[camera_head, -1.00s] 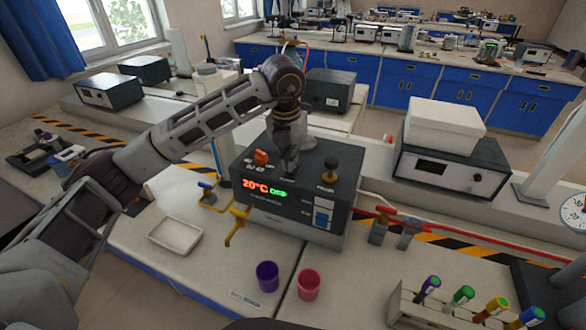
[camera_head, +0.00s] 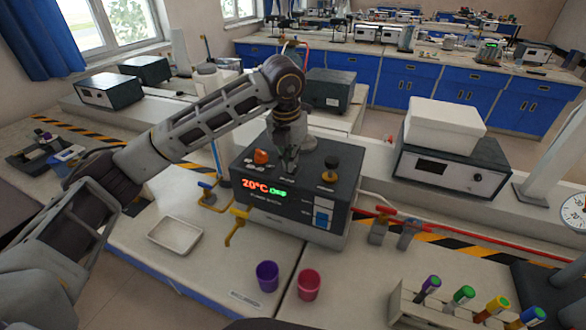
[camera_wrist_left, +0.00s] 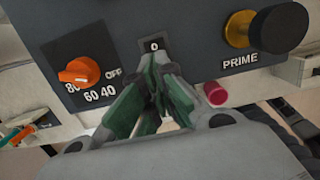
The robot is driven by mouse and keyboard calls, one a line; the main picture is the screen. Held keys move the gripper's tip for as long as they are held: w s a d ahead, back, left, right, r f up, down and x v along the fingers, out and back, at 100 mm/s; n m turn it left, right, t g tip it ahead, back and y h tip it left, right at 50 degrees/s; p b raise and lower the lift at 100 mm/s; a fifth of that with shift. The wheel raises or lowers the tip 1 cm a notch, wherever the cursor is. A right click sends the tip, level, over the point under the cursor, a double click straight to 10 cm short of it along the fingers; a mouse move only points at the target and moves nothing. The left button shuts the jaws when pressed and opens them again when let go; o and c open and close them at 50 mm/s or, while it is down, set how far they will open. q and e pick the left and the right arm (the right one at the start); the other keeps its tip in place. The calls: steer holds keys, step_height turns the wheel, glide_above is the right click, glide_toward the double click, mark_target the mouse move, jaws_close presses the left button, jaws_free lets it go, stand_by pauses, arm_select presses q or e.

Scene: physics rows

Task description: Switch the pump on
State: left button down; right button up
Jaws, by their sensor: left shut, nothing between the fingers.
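The pump unit (camera_head: 290,190) is a dark box on the bench with a lit front display (camera_head: 263,188) of red "20°C" and green characters. Its top panel carries an orange knob (camera_head: 261,157) at left and a black-and-brass PRIME knob (camera_head: 331,167) at right. In the left wrist view the orange knob (camera_wrist_left: 80,71) and PRIME knob (camera_wrist_left: 265,28) flank a small black switch (camera_wrist_left: 155,46) marked "0". My left gripper (camera_head: 289,173) is shut and empty over the panel between the knobs. Its fingertips (camera_wrist_left: 158,68) are right at the switch and partly hide it; contact is unclear.
A yellow-handled tap (camera_head: 237,223) stands at the unit's front left. A white tray (camera_head: 175,235), a purple cup (camera_head: 268,276) and a pink cup (camera_head: 309,284) stand in front. A tube rack (camera_head: 430,305) is at the front right. Red tubing (camera_head: 470,234) runs right.

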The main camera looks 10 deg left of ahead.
arm_select(q)
steer(key=shift+a+f+b, duration=0.1)
steer(key=shift+f+b, duration=0.65)
steer(key=shift+f, duration=0.3)
stand_by(1.2)
steer(key=shift+r, duration=0.1)
steer(key=shift+r+p, duration=1.75)
steer(key=shift+r, duration=1.75)
